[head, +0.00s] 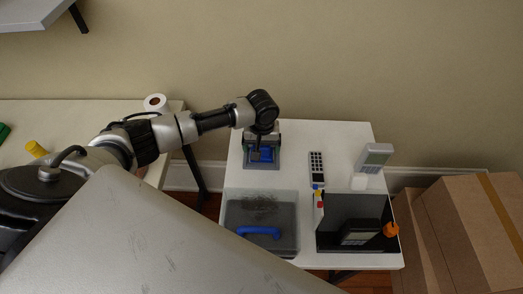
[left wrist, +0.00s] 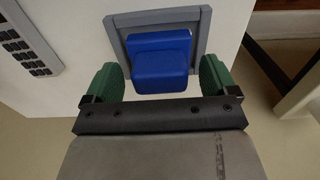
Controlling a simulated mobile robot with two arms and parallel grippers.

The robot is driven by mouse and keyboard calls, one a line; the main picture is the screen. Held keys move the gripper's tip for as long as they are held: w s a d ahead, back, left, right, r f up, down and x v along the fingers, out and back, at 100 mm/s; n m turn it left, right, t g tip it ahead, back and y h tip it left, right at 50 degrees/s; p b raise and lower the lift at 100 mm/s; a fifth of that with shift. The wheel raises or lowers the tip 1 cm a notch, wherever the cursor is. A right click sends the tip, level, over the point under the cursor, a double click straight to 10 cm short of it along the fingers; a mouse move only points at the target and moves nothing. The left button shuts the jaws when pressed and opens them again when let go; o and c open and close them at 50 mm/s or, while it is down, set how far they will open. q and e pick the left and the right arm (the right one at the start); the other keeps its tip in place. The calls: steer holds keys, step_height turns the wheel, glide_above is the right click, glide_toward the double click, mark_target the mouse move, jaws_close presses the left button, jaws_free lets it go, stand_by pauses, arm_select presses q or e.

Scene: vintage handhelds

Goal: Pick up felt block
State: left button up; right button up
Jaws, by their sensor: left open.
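The felt block appears to be the blue block (head: 265,154) in the grey tray (head: 276,165) at the back left of the white table. In the left wrist view the blue block (left wrist: 158,52) sits inside the grey tray (left wrist: 117,23), which has raised edges. My left gripper (head: 261,143) is above the tray and partly covers the block in the head view. In the left wrist view its green fingers (left wrist: 160,74) are spread wide, one on each side of the block's near end, with gaps showing. My right gripper is not in view.
A keypad handheld (head: 317,168) lies right of the tray, with a grey handheld (head: 374,156) farther right. In front are a dusty grey panel (head: 233,212) with a blue handle (head: 258,231), and a black mat (head: 335,207) bearing a dark handheld (head: 358,233). Cardboard boxes (head: 465,225) stand right.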

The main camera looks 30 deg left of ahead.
arm_select(q)
steer(key=shift+f, duration=0.8)
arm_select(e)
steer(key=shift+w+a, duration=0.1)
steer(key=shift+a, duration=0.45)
arm_select(q)
steer(key=c, duration=0.7)
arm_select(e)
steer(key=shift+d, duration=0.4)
arm_select(q)
steer(key=shift+r, duration=0.15)
steer(key=shift+r, duration=0.65)
step_height(320, 180, up, 3)
steer(key=shift+d+f+b, duration=0.1)
steer(key=shift+d+b, duration=0.05)
steer(key=shift+b, duration=0.2)
steer(key=s+d+r+b, duration=0.1)
steer(key=s+d+r, duration=0.1)
steer(key=d+r, duration=0.4)
steer(key=shift+s+d+r, duration=0.15)
steer(key=shift+d+r, duration=0.25)
steer(key=shift+d, duration=2.15)
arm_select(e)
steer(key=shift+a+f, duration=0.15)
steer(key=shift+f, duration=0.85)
